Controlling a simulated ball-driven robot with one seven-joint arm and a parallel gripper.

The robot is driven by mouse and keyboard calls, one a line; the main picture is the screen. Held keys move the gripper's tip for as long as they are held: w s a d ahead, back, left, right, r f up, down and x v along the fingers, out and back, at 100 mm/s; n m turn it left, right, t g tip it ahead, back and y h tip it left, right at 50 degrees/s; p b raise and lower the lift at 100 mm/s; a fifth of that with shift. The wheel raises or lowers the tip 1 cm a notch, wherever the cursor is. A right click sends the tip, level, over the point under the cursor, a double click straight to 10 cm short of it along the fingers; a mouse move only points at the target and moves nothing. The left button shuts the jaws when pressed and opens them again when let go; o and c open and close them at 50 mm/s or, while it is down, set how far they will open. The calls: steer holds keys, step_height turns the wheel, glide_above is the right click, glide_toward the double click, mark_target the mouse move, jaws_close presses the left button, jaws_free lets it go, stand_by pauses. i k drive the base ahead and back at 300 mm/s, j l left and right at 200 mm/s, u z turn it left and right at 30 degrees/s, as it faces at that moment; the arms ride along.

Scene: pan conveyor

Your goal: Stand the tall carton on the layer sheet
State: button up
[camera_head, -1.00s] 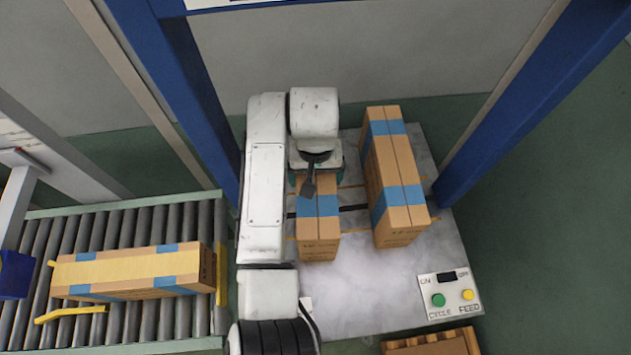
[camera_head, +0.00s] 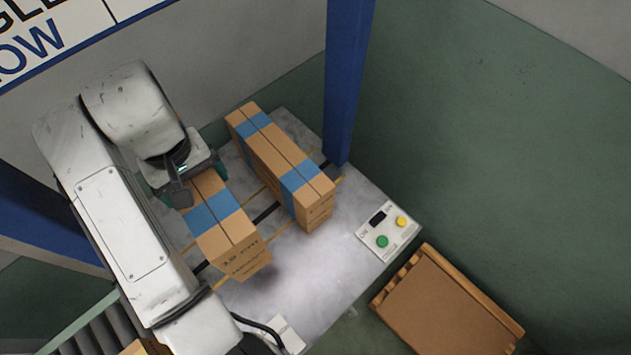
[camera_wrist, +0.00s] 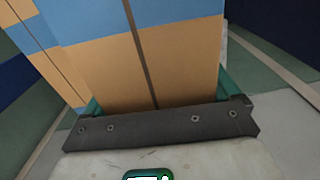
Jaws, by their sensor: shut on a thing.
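A brown carton (camera_head: 222,228) with a blue band is in my gripper (camera_head: 185,185), left of centre in the head view. My gripper is shut on its far end, and a dark shadow on the table by its near end suggests it is raised a little. In the wrist view the carton (camera_wrist: 150,60) fills the space between the teal fingers. A second, longer carton (camera_head: 280,160) with two blue bands stands to its right on the grey table. A flat brown sheet (camera_head: 440,305) lies on a wooden pallet at the lower right.
The roller conveyor (camera_head: 85,325) shows at the lower left. Green floor on the right is clear.

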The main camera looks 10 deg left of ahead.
mark_target(461, 302)
steer(key=k+l, duration=1.2)
steer(key=k, duration=0.1)
